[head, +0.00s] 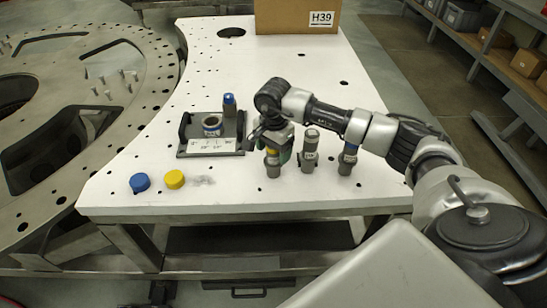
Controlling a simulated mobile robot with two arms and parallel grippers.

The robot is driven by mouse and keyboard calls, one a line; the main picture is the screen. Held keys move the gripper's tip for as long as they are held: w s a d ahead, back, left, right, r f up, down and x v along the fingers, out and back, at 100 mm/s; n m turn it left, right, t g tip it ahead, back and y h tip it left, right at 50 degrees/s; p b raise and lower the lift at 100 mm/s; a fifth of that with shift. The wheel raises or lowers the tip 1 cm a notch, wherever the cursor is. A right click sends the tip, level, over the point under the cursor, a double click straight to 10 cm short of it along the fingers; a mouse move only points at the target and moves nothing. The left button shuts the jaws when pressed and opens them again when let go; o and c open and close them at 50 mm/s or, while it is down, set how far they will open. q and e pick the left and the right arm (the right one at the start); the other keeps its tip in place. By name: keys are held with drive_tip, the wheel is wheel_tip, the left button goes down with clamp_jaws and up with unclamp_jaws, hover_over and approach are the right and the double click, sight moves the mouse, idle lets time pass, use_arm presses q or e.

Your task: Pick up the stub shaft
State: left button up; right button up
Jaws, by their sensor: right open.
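Three upright grey cylindrical parts stand in a row near the table's front edge. One has a yellow band and some green (273,165), one is plain grey with a label (309,150), and one has a blue band (348,157). I cannot tell for sure which is the stub shaft. My right gripper (270,143) points down over the yellow-banded part and is open; its fingers are small, and I cannot tell whether they touch the part. My left gripper is out of view.
A dark fixture plate (204,148) holds a ring (211,126) and a blue-topped post (229,106). A blue cap (139,182) and a yellow cap (174,179) lie at the front left. A cardboard box (298,17) stands at the back. The white table (290,75) has free room behind my arm.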

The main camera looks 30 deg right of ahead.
drive_tip(key=c, duration=1.2)
drive_tip(key=shift+w+r, duration=0.1)
clamp_jaws()
drive_tip(key=shift+r, duration=0.1)
